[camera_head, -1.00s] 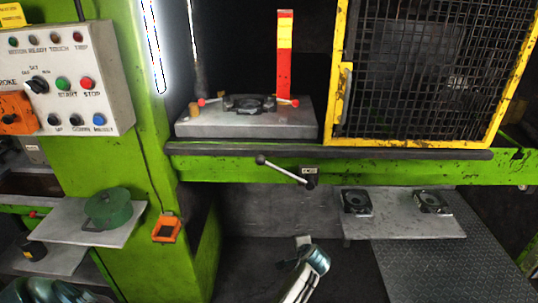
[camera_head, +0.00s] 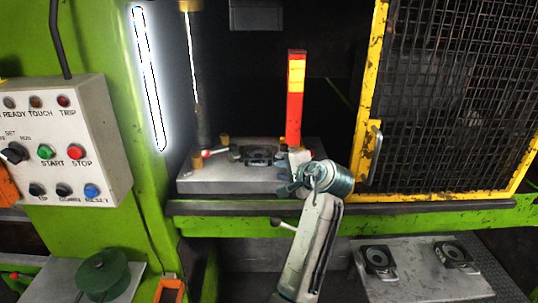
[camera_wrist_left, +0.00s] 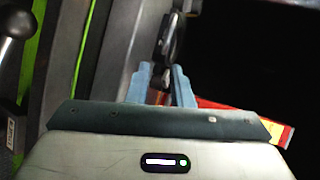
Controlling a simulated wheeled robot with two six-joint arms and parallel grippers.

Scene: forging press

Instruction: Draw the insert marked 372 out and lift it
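A dark insert (camera_head: 258,155) lies on the grey bolster block (camera_head: 225,180) inside the press; no number on it is readable. A red-tipped pin (camera_head: 208,154) shows at its left, and my gripper hides its right side. My left gripper (camera_head: 287,188) is at the block's front right edge, close to the insert. My right gripper is not in view.
A red and yellow post (camera_head: 296,100) stands just behind my left gripper. A yellow-framed mesh guard (camera_head: 365,110) is close on the right. Two similar dark inserts (camera_head: 380,261) (camera_head: 456,254) lie on a lower shelf (camera_head: 415,285). A button panel (camera_head: 75,120) is on the left.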

